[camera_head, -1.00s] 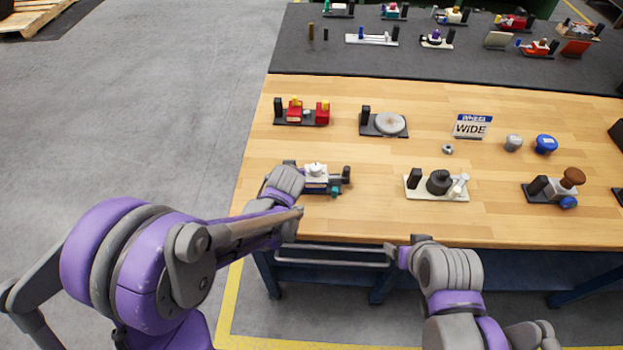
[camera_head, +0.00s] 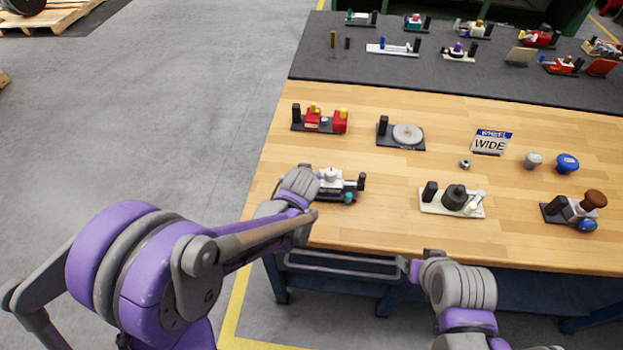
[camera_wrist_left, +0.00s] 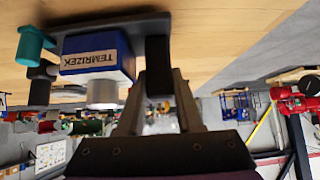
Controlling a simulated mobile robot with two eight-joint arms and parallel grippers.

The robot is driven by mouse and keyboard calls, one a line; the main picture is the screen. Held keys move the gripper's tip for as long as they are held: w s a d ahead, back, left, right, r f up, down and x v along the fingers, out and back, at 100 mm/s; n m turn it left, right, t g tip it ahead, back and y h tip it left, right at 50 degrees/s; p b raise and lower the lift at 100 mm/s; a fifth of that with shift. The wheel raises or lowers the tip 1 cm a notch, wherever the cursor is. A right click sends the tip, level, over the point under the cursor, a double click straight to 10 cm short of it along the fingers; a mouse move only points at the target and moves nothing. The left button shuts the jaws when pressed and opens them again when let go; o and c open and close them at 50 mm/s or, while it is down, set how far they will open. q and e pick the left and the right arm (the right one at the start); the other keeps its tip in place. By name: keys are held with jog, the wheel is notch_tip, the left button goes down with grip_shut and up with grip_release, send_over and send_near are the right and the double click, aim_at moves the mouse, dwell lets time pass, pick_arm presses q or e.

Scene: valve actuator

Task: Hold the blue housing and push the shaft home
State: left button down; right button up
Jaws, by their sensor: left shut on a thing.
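The blue housing (camera_head: 326,186) sits on a dark base near the table's front left. It has a white top (camera_head: 331,174), a teal cylinder (camera_head: 349,197) beside it and a black post (camera_head: 361,182) at the right end. In the left wrist view, picture inverted, the labelled blue housing (camera_wrist_left: 95,58) shows with a pale grey cylinder (camera_wrist_left: 102,95) projecting from it. My left gripper (camera_wrist_left: 158,85) is shut on a black upright block (camera_wrist_left: 158,58) beside the housing, not on the housing itself. My right gripper (camera_head: 408,266) is at the table's front edge, away from the fixture; its jaws are unclear.
A cream base with black parts (camera_head: 452,200) stands to the right. A red fixture (camera_head: 320,120) and a round-disc fixture (camera_head: 402,134) stand behind. A sign (camera_head: 491,142), a nut and two knobs are at right. Bare wood lies around the blue housing.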

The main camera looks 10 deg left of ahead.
pick_arm(q)
notch_tip(320, 180, up, 8)
jog(key=shift+f, duration=0.1)
notch_tip(320, 180, down, 5)
jog(key=shift+f, duration=1.55)
jog(key=shift+f, duration=0.4)
jog(key=shift+s+f, duration=0.1)
jog(key=shift+s, duration=0.05)
